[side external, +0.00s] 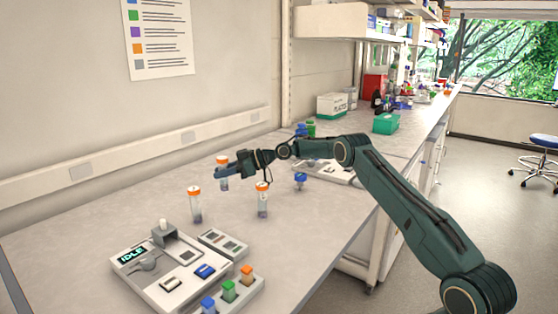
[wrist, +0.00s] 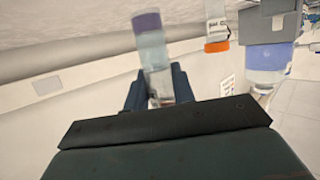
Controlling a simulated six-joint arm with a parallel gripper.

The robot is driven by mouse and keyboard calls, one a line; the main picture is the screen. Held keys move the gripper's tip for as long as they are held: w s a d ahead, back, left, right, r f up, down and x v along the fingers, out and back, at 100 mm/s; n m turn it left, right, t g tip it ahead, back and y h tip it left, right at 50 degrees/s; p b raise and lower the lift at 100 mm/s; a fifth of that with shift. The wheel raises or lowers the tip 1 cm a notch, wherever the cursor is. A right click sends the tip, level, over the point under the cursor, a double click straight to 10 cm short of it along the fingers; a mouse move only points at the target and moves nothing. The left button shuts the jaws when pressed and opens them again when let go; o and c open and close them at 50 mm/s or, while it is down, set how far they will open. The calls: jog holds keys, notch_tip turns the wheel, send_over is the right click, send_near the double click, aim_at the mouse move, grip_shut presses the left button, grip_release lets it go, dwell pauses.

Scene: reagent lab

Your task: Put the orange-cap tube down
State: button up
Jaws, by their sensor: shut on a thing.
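My gripper (side external: 222,173) is shut on a clear tube with an orange cap (side external: 223,160) and purple contents at its lower end. The tube is roughly upright over the back part of the bench; I cannot tell whether its bottom touches the surface. In the wrist view, the gripper fingers (wrist: 158,85) close around the held tube (wrist: 153,50), whose purple end points up in the picture; its cap is hidden there. Two more orange-cap tubes stand apart on the bench, one at left (side external: 196,206) and one at right (side external: 262,201).
A white device marked IDLE (side external: 165,272) stands at the front, with a small grey block (side external: 223,243) and a rack holding blue, green and orange caps (side external: 237,291) beside it. Bare bench (side external: 110,225) lies at left.

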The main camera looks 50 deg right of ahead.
aim_at(225, 186)
jog(key=shift+f, duration=2.75)
jog(key=shift+f, duration=0.15)
jog(key=o, duration=1)
jog(key=shift+r, duration=0.2)
jog(key=v, duration=1.2)
